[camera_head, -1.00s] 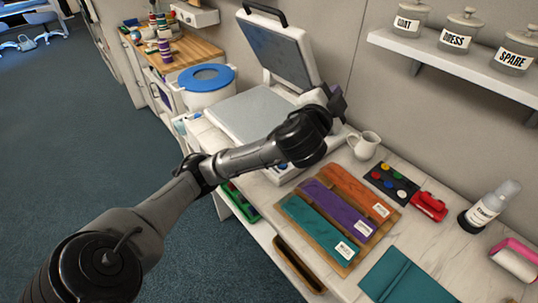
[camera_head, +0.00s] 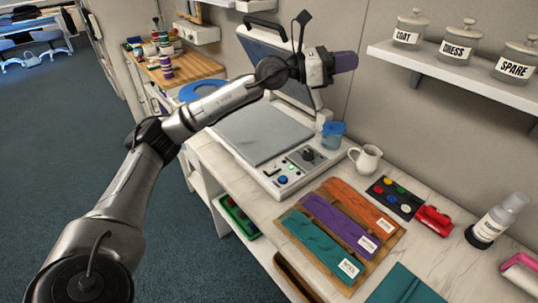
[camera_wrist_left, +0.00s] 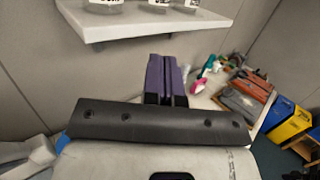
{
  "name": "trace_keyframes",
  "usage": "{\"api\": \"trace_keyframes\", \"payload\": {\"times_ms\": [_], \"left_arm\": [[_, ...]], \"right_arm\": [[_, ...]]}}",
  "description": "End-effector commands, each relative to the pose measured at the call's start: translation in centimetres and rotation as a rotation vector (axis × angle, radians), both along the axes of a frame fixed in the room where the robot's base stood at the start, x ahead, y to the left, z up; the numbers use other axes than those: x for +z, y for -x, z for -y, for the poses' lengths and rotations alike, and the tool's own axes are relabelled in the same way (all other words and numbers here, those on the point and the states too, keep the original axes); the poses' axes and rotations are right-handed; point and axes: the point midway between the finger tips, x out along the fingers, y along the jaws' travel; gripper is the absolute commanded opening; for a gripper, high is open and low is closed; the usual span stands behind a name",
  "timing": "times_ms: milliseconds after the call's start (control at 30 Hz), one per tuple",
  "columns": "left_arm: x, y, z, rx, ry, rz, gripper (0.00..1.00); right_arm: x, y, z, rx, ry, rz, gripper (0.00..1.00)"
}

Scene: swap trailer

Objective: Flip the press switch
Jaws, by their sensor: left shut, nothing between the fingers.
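The press (camera_head: 262,135) stands on the counter with its lid (camera_head: 268,62) raised. Its front control panel (camera_head: 297,166) carries a blue button (camera_head: 283,180), a small green light and a black knob (camera_head: 308,155). I cannot tell which of these is the press switch. My left gripper (camera_head: 346,62) has purple fingers, shut and empty. The purple fingers also show in the left wrist view (camera_wrist_left: 165,80). My right gripper is not in view.
A blue cup (camera_head: 333,133) and white mug (camera_head: 367,159) stand right of the press. A wooden board (camera_head: 318,272) with orange, purple and teal cloths lies in front. A shelf (camera_head: 450,68) with labelled jars is on the wall. The space above the panel is clear.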

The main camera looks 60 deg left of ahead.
Motion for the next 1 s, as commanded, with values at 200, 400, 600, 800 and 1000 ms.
{"api": "trace_keyframes", "payload": {"times_ms": [200, 400, 600, 800, 1000], "left_arm": [[-7.5, -0.7, -1.9, -0.009, -0.409, -0.241, 0.00], [-13.4, 0.8, -4.9, -0.061, -0.748, -0.482, 0.00], [-17.8, 4.1, -8.1, -0.166, -1.042, -0.733, 0.00], [-19.9, 8.1, -10.3, -0.326, -1.259, -0.945, 0.00], [-20.6, 11.4, -11.3, -0.505, -1.371, -1.072, 0.00]], "right_arm": [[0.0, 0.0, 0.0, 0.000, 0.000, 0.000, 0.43], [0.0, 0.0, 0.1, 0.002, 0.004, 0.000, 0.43], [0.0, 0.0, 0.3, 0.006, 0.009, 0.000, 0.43], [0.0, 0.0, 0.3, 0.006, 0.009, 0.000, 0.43], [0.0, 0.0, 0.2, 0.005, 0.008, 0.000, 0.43]]}}
